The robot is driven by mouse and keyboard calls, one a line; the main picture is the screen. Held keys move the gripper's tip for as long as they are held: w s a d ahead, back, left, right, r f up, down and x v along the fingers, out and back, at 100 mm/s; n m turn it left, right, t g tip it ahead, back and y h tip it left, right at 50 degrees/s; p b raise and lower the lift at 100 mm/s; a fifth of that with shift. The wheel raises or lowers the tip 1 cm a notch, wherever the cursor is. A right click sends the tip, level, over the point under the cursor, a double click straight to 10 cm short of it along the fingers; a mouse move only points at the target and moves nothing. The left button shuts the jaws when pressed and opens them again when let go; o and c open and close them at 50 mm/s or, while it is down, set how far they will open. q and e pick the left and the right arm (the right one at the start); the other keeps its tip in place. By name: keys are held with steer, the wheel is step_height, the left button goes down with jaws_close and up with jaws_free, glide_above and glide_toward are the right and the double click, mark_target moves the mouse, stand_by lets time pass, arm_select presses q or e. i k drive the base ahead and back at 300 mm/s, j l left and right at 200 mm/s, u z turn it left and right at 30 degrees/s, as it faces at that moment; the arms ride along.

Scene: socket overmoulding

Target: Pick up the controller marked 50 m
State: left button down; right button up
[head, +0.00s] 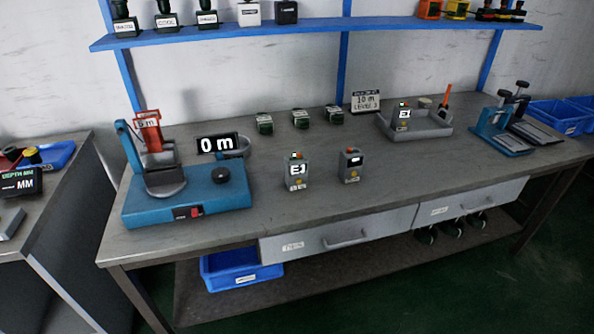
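Two small grey handheld units stand upright on the workbench (260,207) near its middle. The left unit (297,183) has a white display that seems to read E3 and a red-orange top. The right unit (350,175) is darker, with a small display too small to read. A third similar unit (403,125) stands in a grey tray (437,130) at the back right. I cannot read a 50 m mark on any of them. Neither of my grippers is in view.
Several dark green parts (265,124) and a 10 m sign (366,101) are at the back. Blue stands (502,135) are at the right. A blue shelf (310,27) hangs above. The front right bench top is clear.

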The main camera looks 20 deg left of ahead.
mark_target(295, 168)
steer(key=u, duration=0.4)
steer(key=i+l+u, duration=0.15)
steer(key=u, duration=0.2)
steer(key=i+l+u, duration=0.1)
steer(key=l+u, duration=0.25)
steer(key=i+l+u, duration=0.1)
steer(key=l+u, duration=0.3)
